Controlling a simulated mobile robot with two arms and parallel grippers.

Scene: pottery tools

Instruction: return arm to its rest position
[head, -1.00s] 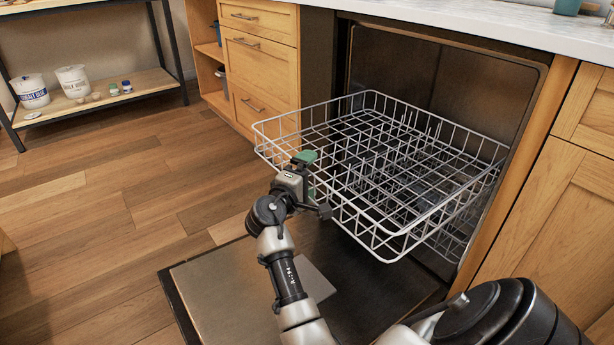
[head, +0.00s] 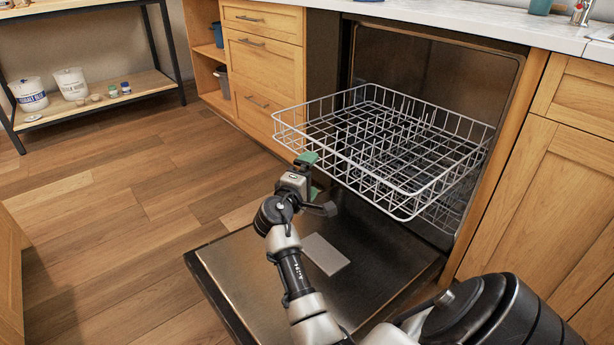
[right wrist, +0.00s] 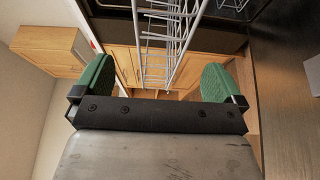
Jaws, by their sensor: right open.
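My right gripper (head: 311,175) is open and empty, beside the front left part of the dishwasher's upper rack, above the lowered door. In the right wrist view its two green fingertips (right wrist: 155,85) are wide apart with nothing held between them. The white wire rack (head: 405,206) appears beyond the fingers there. In the head view I cannot tell for sure whether the gripper touches the rack. My left gripper is not in view.
The dishwasher door (head: 235,275) is lowered and lies in front of the opening. Wooden drawers (head: 262,70) stand left of it and a wooden cabinet (head: 560,170) right. A shelf (head: 150,84) with buckets stands at the far left. The wood floor is clear at left.

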